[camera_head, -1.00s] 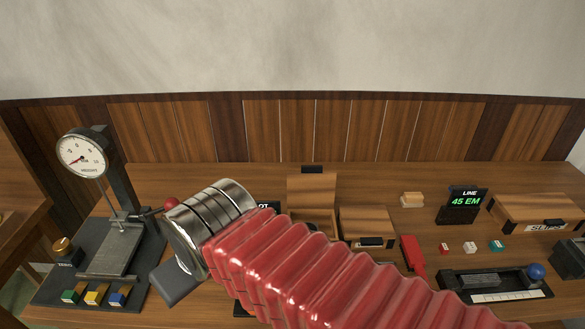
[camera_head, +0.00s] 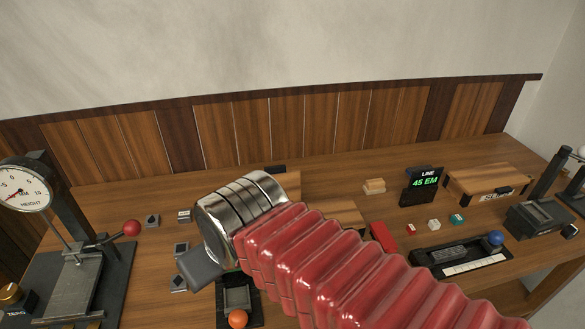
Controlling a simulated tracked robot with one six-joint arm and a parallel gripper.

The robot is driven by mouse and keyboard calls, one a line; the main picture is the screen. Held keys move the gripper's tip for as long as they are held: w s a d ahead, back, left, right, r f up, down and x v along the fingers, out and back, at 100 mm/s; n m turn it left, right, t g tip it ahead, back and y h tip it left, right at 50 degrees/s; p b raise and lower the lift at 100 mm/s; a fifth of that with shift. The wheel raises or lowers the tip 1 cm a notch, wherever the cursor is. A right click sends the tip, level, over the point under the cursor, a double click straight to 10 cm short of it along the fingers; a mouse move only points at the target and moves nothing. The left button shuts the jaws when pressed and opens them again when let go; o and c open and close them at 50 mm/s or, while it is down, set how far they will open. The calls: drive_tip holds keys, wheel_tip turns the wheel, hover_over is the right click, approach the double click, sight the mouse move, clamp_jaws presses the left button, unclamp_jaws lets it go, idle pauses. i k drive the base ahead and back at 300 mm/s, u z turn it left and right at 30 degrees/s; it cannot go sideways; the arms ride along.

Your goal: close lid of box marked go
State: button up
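My gripper (camera_head: 200,270) shows as a grey block below the steel wrist, over the left-middle of the workbench. My gripper is in front and to the left of both boxes in the picture.
A height gauge (camera_head: 28,190) with a red-knobbed lever stands left. A black fixture with an orange ball (camera_head: 238,318) is below my gripper. A box labelled SLIPS (camera_head: 490,183), a LINE display (camera_head: 422,184) and a blue-knobbed holder (camera_head: 460,257) stand right. Small grey blocks (camera_head: 152,220) lie left.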

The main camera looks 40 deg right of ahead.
sight(290, 180)
drive_tip(key=z, duration=1)
drive_tip(key=k, duration=1.35)
drive_tip(key=u, duration=0.6)
drive_tip(key=i, duration=1.4)
drive_tip(key=z, duration=0.15)
